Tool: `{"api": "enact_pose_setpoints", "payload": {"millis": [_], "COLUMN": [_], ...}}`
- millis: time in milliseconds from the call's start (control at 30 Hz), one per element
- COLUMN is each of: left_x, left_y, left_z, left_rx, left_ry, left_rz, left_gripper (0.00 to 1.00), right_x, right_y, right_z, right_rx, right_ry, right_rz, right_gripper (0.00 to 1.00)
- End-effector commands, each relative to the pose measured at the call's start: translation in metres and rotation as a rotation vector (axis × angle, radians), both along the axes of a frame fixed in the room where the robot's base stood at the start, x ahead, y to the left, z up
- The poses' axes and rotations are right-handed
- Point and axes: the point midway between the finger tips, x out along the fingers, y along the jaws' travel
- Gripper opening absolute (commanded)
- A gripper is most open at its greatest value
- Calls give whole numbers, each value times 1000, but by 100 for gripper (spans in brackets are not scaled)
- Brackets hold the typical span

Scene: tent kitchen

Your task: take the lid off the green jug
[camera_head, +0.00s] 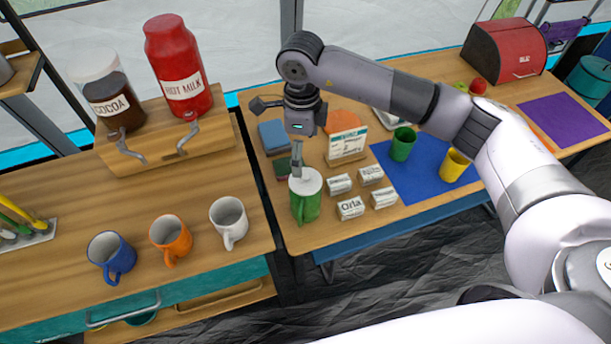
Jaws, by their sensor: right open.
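The green jug (307,208) stands upright on the wooden table just right of the gap between the two tables. A white lid (305,181) sits on top of it. My right gripper (297,172) points down from above, its fingertips right at the lid's top. The gripper is open; I cannot tell whether the fingers touch the lid or straddle a knob on it. My left gripper does not show.
Small name cards (351,208) stand close to the jug's right. A green cup (402,144) and a yellow cup (454,165) stand on a blue mat (408,183). Blue, orange and white mugs (228,218) line the left table.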

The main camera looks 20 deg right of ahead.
Motion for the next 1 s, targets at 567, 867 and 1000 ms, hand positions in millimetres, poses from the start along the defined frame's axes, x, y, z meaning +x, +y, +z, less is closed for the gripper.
{"api": "enact_pose_setpoints", "payload": {"millis": [567, 867, 1000], "left_x": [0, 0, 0], "left_y": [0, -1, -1], "left_z": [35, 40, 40], "left_rx": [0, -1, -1], "left_ry": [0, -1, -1], "left_rz": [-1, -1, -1], "left_gripper": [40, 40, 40], "right_x": [-1, 0, 0], "right_y": [-6, -6, -6], "right_z": [-68, -98, -99], "right_rx": [1, 3, 3], "right_ry": [6, 1, 1], "right_rz": [-3, 1, 1], "right_gripper": [91, 91, 91]}}
